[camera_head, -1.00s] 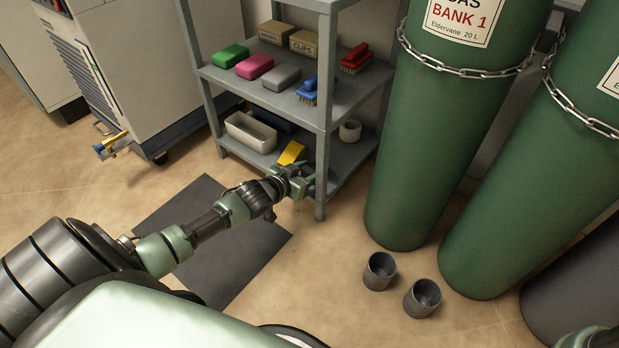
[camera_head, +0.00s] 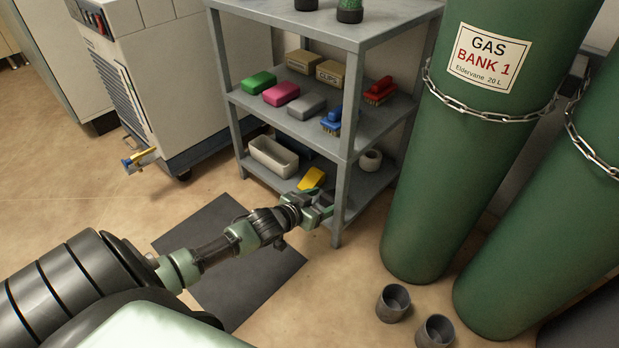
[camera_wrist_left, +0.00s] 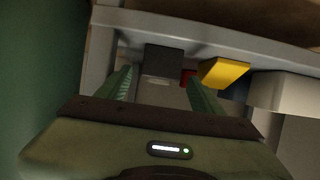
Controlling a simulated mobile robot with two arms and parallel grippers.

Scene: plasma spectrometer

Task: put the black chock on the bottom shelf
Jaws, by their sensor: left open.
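In the head view my left gripper (camera_head: 322,202) is at the front of the grey shelf unit, level with its bottom shelf (camera_head: 372,181), near the right front post. In the left wrist view its two fingers (camera_wrist_left: 161,80) are spread apart. A dark block that looks like the black chock (camera_wrist_left: 162,60) shows between and just beyond the fingertips, by the shelf's edge. I cannot tell whether a finger touches it. The gripper hides this block in the head view. A yellow wedge (camera_head: 312,179) lies on the bottom shelf beside the gripper. My right gripper is out of view.
The middle shelf holds coloured blocks, boxes and brushes. Chained green cylinders (camera_head: 440,190) stand to the right, with two grey cups (camera_head: 393,303) on the floor. A dark mat (camera_head: 235,260) lies in front.

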